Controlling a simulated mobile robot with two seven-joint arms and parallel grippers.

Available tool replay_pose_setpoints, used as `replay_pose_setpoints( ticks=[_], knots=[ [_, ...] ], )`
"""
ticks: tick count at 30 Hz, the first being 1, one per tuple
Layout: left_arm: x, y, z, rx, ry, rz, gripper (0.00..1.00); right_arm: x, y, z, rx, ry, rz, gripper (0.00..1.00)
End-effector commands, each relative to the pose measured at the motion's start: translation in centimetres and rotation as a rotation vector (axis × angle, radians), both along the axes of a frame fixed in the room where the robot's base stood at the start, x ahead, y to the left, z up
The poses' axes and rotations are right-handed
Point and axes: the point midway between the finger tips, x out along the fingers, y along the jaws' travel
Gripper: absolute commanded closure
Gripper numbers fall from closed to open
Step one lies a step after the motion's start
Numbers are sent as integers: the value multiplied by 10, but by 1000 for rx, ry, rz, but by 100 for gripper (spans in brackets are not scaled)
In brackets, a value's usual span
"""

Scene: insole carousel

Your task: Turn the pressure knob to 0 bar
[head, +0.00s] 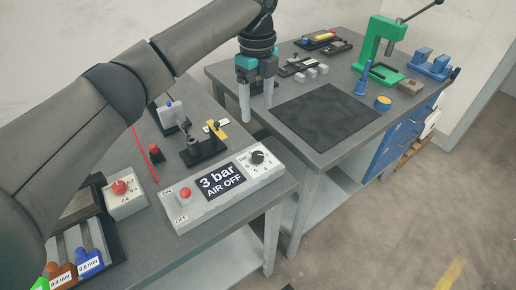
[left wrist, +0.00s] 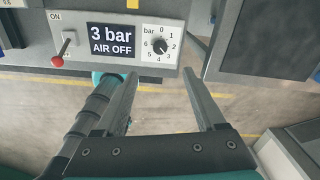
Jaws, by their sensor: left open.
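The black pressure knob (head: 258,157) sits on the right of a grey control box (head: 188,218) at the front bench edge. Its dial is marked 0 to 6 bar, and in the left wrist view the knob (left wrist: 160,45) appears turned toward the lower right, near 3. The display (head: 222,181) reads "3 bar AIR OFF". My left gripper (head: 257,112) is open and empty, fingers pointing down, apart from the knob. In the left wrist view the knob shows beyond and between the fingertips (left wrist: 160,74). A teal part of my right arm shows there; its fingers are hidden.
A red-tipped ON/OFF lever (head: 185,194) is left of the display. A fixture with a yellow clamp (head: 216,131) stands behind the box. A box with a red knob (head: 120,187) is at left. A dark mat (head: 325,115) and green press (head: 378,50) are on the right bench.

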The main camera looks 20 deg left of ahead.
Motion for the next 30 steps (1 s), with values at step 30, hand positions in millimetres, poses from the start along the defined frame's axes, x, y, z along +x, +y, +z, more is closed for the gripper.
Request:
replay_pose_setpoints(
  ticks=[30],
  knots=[
    [0, 0, -151, 0, -1, 0, 28, -1, -2, -26, -2, 3, -2, 100]
  ],
)
